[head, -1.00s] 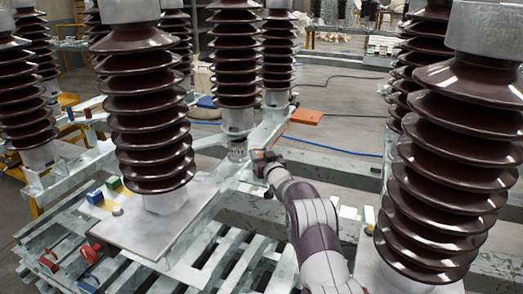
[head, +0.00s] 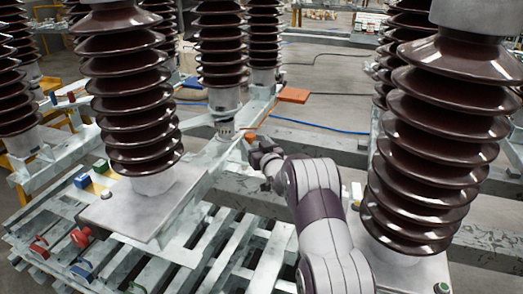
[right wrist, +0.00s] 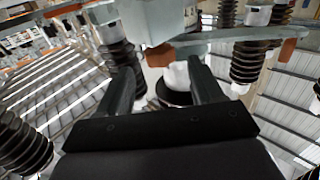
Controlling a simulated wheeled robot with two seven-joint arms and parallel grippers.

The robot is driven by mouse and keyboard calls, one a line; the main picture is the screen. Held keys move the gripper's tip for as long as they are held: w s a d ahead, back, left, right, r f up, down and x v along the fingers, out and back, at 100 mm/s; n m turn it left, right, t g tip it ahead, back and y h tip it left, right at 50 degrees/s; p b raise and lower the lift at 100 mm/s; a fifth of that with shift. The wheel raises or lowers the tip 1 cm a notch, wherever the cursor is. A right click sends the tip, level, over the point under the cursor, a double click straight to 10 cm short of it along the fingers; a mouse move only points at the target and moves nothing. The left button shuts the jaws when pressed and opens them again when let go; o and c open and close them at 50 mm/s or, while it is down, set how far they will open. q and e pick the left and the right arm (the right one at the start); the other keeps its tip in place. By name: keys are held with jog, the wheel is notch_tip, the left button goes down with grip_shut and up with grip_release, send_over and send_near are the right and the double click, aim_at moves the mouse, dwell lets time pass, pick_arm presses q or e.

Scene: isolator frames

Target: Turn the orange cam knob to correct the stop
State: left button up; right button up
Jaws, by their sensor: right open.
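A small orange knob (head: 250,137) shows in the head view on the grey steel frame, beside the foot of the middle insulator. In the right wrist view an orange-brown piece (right wrist: 160,55), which looks like this knob, lies ahead of the fingers, roughly between their tips. My right gripper (head: 262,151) is just in front of and to the right of the knob in the head view. Its two fingers (right wrist: 163,75) stand apart with nothing held; I see a gap to the knob in the head view. My left gripper is in neither view.
Tall brown ribbed insulators stand left (head: 128,90) and right (head: 435,130) of my right arm. An orange slab (head: 293,95) lies on the frame behind the knob. Blue (head: 82,181) and green (head: 101,166) blocks sit at left. Slatted steel (head: 185,245) lies below.

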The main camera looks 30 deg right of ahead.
jog(key=s, duration=0.5)
jog(key=shift+s+a, duration=0.25)
jog(key=shift+s, duration=0.15)
jog(key=s+a+f+g, duration=0.5)
jog(key=s+a+g, duration=0.4)
jog(key=s+a, duration=0.4)
jog(key=s+a+f+n+g+y, duration=0.1)
jog(key=s+a+f+g, duration=0.2)
jog(key=s, duration=0.8)
jog(key=s+a+g, duration=0.3)
jog(key=s+g, duration=0.1)
jog(key=s, duration=0.7)
notch_tip(320, 180, up, 23)
jog(key=s+p, duration=0.1)
jog(key=p, duration=2.2)
jog(key=shift+s+g+p, duration=0.25)
jog(key=shift+g+p, duration=0.05)
jog(key=shift+p, duration=0.05)
